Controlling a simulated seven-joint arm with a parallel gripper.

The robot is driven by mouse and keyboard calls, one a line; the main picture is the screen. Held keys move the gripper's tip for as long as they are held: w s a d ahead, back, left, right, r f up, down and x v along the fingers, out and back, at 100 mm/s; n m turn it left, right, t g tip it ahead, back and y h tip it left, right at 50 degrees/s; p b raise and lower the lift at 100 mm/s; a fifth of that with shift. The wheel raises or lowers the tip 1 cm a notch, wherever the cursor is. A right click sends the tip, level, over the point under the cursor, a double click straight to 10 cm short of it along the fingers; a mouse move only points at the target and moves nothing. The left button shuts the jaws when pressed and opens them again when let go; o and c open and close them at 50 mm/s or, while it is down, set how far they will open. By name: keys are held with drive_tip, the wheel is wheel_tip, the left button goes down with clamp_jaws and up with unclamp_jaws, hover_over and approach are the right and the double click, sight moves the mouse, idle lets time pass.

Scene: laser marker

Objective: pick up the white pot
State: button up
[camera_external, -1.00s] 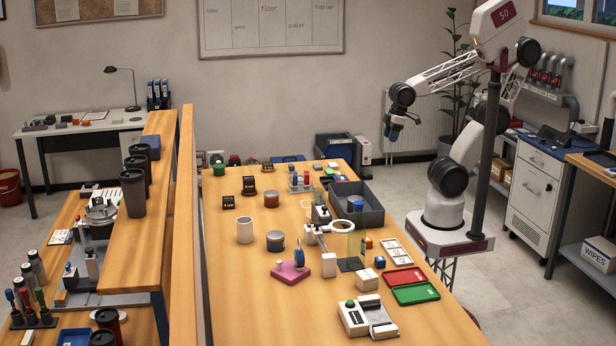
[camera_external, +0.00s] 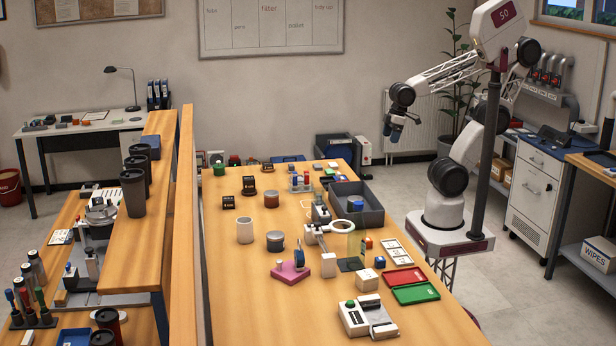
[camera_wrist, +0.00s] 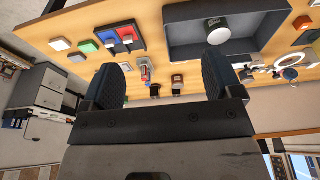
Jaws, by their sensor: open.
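A white, upright cylindrical pot (camera_external: 245,230) stands on the left part of the wooden table in the external view. My gripper (camera_external: 391,131) hangs high at the right of the table, far from this pot. In the wrist view my gripper (camera_wrist: 165,72) has its two dark fingers spread, with nothing held between them. I cannot make out the pot in the wrist view.
A grey pot (camera_external: 275,241) stands right of the white pot. A pink block (camera_external: 290,275) is in front. A grey tray (camera_external: 372,216) lies nearer my arm; the wrist view shows a round white-topped item (camera_wrist: 218,31) in it. A wooden partition (camera_external: 186,230) borders the left.

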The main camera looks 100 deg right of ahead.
drive_tip(key=shift+o, duration=0.2)
drive_tip(key=w+a+f+m+y, duration=0.1)
drive_tip(key=w+a+m+y, duration=0.4)
drive_tip(key=w, duration=0.6)
drive_tip(key=w+a+f+m+y, duration=0.2)
drive_tip(key=w+a+m+y, duration=0.1)
drive_tip(key=w+a, duration=0.65)
drive_tip(key=w+a+f+m+y, duration=0.1)
drive_tip(key=w+a+m+y, duration=0.25)
drive_tip(key=w, duration=0.95)
drive_tip(key=m+t+y, duration=0.3)
drive_tip(key=m+t, duration=0.6)
drive_tip(key=m, duration=0.5)
approach(244, 228)
drive_tip(key=shift+w+d+f+h, duration=0.25)
drive_tip(key=shift+w+d+f, duration=0.05)
drive_tip(key=shift+d+f, duration=0.1)
drive_tip(key=shift+x, duration=1.3)
drive_tip(key=shift+x, duration=2.6)
